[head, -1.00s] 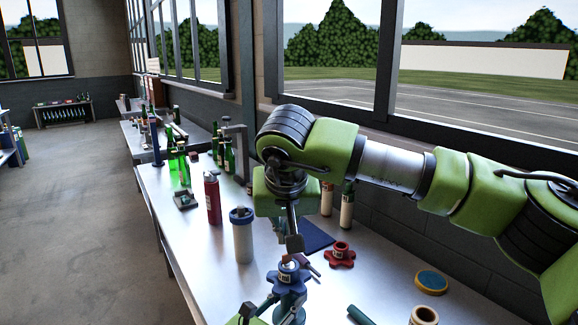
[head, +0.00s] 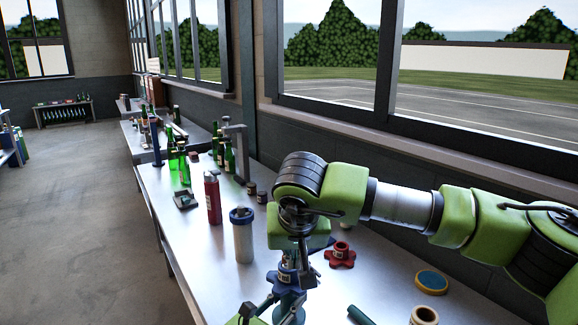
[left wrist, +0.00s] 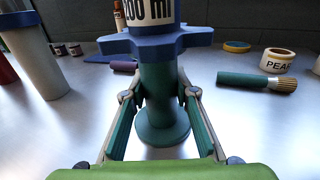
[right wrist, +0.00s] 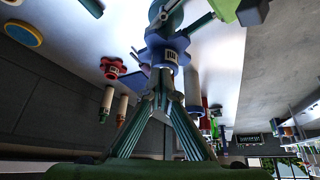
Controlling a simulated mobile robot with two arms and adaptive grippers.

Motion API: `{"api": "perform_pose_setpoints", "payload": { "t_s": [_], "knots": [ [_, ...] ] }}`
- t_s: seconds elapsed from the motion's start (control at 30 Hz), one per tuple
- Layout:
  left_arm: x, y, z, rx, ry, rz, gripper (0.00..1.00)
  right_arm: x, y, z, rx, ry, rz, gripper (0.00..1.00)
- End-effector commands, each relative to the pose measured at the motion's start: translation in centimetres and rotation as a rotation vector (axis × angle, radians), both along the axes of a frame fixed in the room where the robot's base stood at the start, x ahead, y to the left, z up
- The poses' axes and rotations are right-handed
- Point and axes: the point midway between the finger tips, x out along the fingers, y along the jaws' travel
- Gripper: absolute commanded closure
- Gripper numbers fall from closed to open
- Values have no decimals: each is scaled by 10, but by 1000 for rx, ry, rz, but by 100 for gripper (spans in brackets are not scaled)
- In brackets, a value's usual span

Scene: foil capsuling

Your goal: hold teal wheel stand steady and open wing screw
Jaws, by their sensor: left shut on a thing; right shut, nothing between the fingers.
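The teal wheel stand has a teal column on a round foot (left wrist: 158,128) and a blue star-shaped wheel (left wrist: 150,42) at its top; the wheel also shows in the head view (head: 281,281). A white cylinder marked in ml (left wrist: 148,12) rises above the wheel. My left gripper (left wrist: 157,97) is shut on the teal column below the wheel. My right gripper (right wrist: 160,80) is shut and empty, its tips close beside the blue wheel (right wrist: 160,43); I cannot tell whether they touch. I cannot make out the wing screw for sure.
A white bottle with a blue cap (head: 243,238) and a red bottle (head: 212,198) stand to the left. A teal-handled brush (left wrist: 255,81), a labelled ring (left wrist: 277,60) and a yellow-rimmed disc (head: 431,281) lie to the right.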

Motion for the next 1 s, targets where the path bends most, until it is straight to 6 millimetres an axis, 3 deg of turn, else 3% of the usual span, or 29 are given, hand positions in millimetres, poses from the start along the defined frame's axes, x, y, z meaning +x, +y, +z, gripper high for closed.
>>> {"api": "perform_pose_setpoints", "payload": {
  "t_s": [1.0],
  "knots": [
    [0, 0, -1, 0, 1, -1, 100, 7, 4, 0, 1, 0, 0, 100]
  ]
}}
